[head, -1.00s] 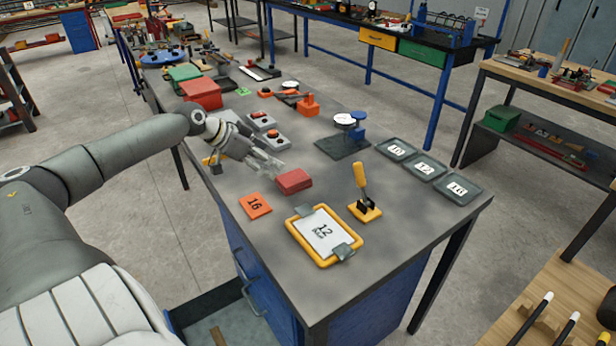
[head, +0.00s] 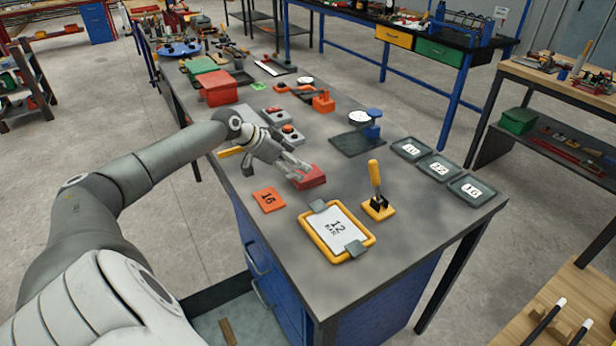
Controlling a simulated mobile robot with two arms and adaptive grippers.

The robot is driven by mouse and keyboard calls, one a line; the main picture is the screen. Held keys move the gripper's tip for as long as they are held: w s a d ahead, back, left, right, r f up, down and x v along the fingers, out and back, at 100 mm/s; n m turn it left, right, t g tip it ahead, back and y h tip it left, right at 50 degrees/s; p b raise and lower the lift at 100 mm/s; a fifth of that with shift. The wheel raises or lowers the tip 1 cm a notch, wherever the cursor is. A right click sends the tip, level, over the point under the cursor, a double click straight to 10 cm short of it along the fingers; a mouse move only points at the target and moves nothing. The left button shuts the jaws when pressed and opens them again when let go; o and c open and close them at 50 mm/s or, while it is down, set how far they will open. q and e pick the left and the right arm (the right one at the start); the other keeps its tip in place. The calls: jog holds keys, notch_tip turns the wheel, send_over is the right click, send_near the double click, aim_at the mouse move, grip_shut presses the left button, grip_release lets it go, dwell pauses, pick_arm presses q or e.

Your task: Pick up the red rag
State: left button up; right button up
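The red rag (head: 311,178) looks like a small folded red block lying on the grey workbench (head: 400,280), behind the clipboard. My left gripper (head: 297,172) reaches in from the left, its fingers pointing right at the rag's left edge and overlapping it in the picture. The fingers look spread apart; whether they touch the rag I cannot tell. My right gripper is not in view.
An orange card marked 16 (head: 268,199), a yellow clipboard (head: 337,232) and a yellow-handled lever (head: 377,190) stand near the rag. Grey button boxes (head: 289,135) are behind my gripper. Numbered trays (head: 438,167) line the right edge. An open drawer (head: 240,325) juts out below.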

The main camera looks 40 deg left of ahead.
aim_at(304, 174)
pick_arm(q)
jog(key=x, duration=0.1)
jog(key=p+x, duration=0.1)
jog(key=x, duration=0.2)
jog(key=shift+d+f+p, duration=0.35)
jog(key=shift+w+d+f, duration=0.1)
jog(key=shift+w+f, duration=0.1)
jog(key=shift+f, duration=0.15)
jog(key=shift+s, duration=0.1)
jog(key=c, duration=1.1)
jog(key=shift+r, duration=0.1)
